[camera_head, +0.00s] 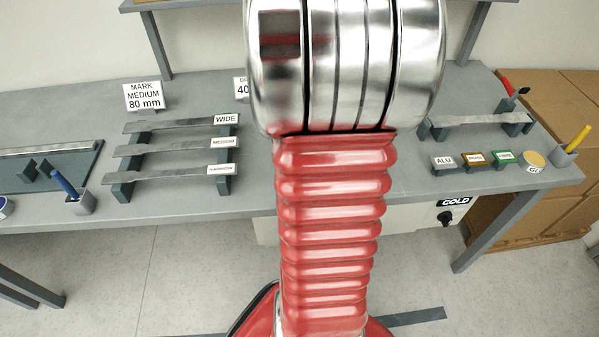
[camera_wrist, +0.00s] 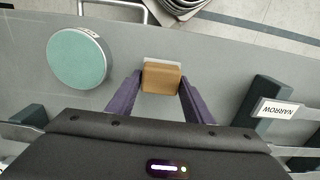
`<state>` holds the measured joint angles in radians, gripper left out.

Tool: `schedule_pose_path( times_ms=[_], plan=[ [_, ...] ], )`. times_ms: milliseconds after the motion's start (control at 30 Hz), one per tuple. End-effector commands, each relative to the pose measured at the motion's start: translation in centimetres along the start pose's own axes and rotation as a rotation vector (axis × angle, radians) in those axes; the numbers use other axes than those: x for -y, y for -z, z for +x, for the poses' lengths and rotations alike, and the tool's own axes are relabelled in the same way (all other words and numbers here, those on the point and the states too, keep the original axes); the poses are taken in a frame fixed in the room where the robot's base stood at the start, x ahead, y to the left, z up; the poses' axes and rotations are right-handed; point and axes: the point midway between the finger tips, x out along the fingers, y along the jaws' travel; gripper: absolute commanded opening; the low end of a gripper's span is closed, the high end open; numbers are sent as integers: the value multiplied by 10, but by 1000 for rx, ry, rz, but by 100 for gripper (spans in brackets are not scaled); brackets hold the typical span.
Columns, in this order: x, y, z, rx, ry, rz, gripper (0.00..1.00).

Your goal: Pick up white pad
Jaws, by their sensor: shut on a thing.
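In the wrist view, my gripper (camera_wrist: 160,80) has its two purple fingers on either side of a small tan block. A white layer (camera_wrist: 162,61) shows along the far edge of this block, and I take the piece to be the white pad. The fingers are shut on the tan part. I cannot tell whether the pad touches the grey bench or is held above it. In the head view my red and silver arm hides the gripper and the pad.
A round teal-topped piece (camera_wrist: 79,58) stands left of the pad. In the head view, labelled blocks, including ALU (camera_head: 443,161), and a pen holder (camera_head: 563,158) stand on the bench's right end.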

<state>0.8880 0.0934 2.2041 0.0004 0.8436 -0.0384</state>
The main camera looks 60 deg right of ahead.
Motion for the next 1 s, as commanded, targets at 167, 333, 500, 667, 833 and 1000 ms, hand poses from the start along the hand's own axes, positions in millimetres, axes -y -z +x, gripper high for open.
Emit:
schedule_pose_path(
  times_ms=[167,333,500,667,833,1000],
  plan=[
    [0,1,-32,-5,0,0,24],
    [0,1,-61,-4,0,0,24],
    [0,0,-76,-1,0,0,24],
    [0,0,-79,0,0,0,24],
    [0,0,-79,0,0,0,24],
    [0,0,-79,1,0,0,24]
  ],
)
